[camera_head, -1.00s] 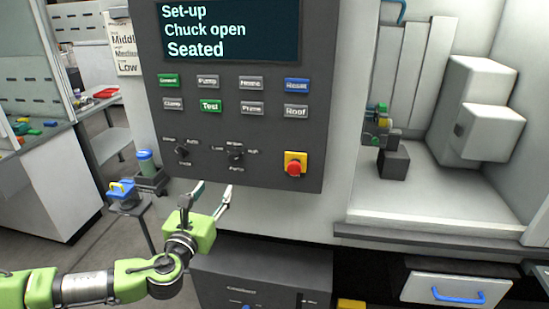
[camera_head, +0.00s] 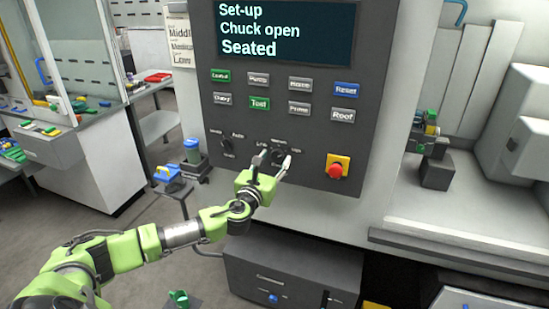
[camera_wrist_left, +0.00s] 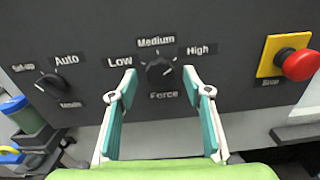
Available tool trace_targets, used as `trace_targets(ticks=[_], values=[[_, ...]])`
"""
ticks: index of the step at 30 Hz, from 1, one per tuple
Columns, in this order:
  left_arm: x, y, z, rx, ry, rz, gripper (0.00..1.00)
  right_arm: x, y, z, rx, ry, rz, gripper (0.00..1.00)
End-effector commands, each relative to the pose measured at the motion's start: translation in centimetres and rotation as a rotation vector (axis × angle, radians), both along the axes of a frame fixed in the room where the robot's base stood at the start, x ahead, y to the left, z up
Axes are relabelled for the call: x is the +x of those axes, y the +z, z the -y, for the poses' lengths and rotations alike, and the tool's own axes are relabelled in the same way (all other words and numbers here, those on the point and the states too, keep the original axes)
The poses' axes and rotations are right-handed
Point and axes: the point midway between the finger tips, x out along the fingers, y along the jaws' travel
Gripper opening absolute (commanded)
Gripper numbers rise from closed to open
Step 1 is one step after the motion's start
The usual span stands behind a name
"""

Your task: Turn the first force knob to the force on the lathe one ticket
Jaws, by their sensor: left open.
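The force knob (camera_wrist_left: 160,71) is a dark round knob on the grey control panel, with Low, Medium and High labels around it; I cannot tell its setting for sure. My left gripper (camera_wrist_left: 160,88) is open and empty, its fingertips just below and to either side of the knob in the left wrist view. In the head view the left gripper (camera_head: 274,162) partly covers the knob (camera_head: 279,152). A white ticket (camera_head: 181,45) hangs left of the panel, partly cut off, with lines reading Middle, Medium and Low. My right gripper is not in view.
A mode knob (camera_wrist_left: 50,84) sits left of the force knob. A red stop button (camera_wrist_left: 299,65) on a yellow plate (camera_wrist_left: 270,60) sits to the right. Rows of buttons and a screen (camera_head: 283,32) reading "Set-up, Chuck open, Seated" are above.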

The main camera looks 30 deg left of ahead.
Motion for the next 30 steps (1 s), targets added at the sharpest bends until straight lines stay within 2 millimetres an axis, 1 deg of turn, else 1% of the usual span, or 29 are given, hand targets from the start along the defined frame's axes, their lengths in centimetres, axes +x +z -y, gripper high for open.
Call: trace_targets(ticks=[3,11,12,14,15,16,25,30], values=[[0.50,0.05,-0.10,0.001,0.000,0.000,0.45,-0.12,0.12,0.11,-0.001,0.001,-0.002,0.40],[0.58,-0.01,-0.11,0.001,-0.001,0.000,0.45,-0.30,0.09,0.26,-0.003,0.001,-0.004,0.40],[0.58,-0.01,-0.11,0.001,-0.001,0.000,0.40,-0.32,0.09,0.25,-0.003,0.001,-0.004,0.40],[0.57,-0.01,-0.12,0.001,-0.001,0.000,0.24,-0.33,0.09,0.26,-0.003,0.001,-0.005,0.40],[0.57,-0.01,-0.12,0.001,-0.001,0.000,0.14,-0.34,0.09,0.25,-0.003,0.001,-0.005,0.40],[0.57,-0.01,-0.13,0.001,-0.001,0.000,0.07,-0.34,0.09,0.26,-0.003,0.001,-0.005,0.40],[0.56,-0.02,-0.14,-0.015,0.000,0.004,0.07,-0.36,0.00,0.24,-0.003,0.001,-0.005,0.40],[0.55,-0.12,-0.10,-0.072,-0.001,0.017,0.07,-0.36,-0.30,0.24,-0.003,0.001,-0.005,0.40]])
